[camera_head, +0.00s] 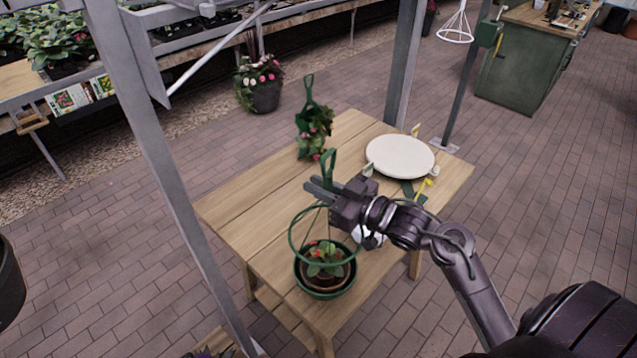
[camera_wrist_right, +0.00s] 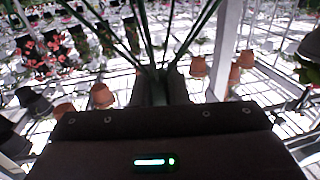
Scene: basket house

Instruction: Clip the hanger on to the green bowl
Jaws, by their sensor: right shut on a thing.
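The green bowl (camera_head: 325,291) stands near the front corner of the wooden table, with a small red-flowered plant (camera_head: 324,258) in it. My right gripper (camera_head: 322,190) is shut on the green hanger (camera_head: 330,160) just below its hook and holds it upright above the bowl. The hanger's wide ring hangs low around the plant, near the bowl's rim; I cannot tell whether it touches the rim. In the right wrist view, the hanger's dark green rods (camera_wrist_right: 148,38) spread out from between the fingers. My left gripper is out of view.
The wooden table (camera_head: 250,215) has bare boards left of the bowl. A potted plant with a green hanger (camera_head: 308,95) stands at its back, beside a round white plate (camera_head: 400,156). A grey metal post (camera_head: 160,150) rises in front, to the left of the table.

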